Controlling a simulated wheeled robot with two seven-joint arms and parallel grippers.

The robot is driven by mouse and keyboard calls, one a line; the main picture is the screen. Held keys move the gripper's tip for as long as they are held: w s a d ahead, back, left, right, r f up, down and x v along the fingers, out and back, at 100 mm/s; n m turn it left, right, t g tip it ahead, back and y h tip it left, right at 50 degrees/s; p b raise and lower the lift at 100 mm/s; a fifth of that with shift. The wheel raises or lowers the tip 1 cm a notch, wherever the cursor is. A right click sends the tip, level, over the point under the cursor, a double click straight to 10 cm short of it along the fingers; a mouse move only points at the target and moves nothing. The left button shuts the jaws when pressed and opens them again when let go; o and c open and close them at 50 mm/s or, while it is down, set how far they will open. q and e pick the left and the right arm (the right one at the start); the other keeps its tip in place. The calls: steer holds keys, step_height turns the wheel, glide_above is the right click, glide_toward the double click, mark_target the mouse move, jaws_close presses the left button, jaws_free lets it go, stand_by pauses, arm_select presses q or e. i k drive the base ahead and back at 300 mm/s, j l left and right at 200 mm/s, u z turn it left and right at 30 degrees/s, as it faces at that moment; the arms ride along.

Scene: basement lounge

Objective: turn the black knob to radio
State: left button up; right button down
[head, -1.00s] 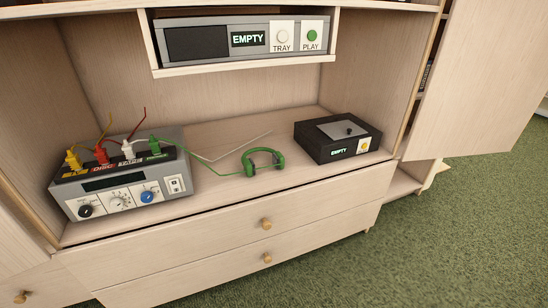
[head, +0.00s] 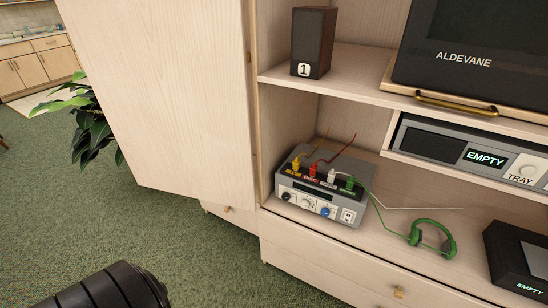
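A grey amplifier box (head: 323,188) stands on the lower shelf of the wooden cabinet, near the shelf's left end. Its front carries a black knob (head: 286,196) at the left, a white knob (head: 306,203) in the middle and a blue knob (head: 326,211) at the right. The lettering around the black knob is too small to read, and I cannot tell where its pointer stands. Yellow, red, white and green plugs sit on top of the box. Neither of my grippers is in view.
A dark ribbed part of my arm shows at the bottom left. An open cabinet door (head: 165,90) stands left of the amplifier. Green headphones (head: 434,238) and a black player (head: 519,258) lie to its right. A plant (head: 92,125) stands beyond the door. Green carpet in front is clear.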

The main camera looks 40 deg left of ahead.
mark_target(285, 196)
steer(key=u, duration=1)
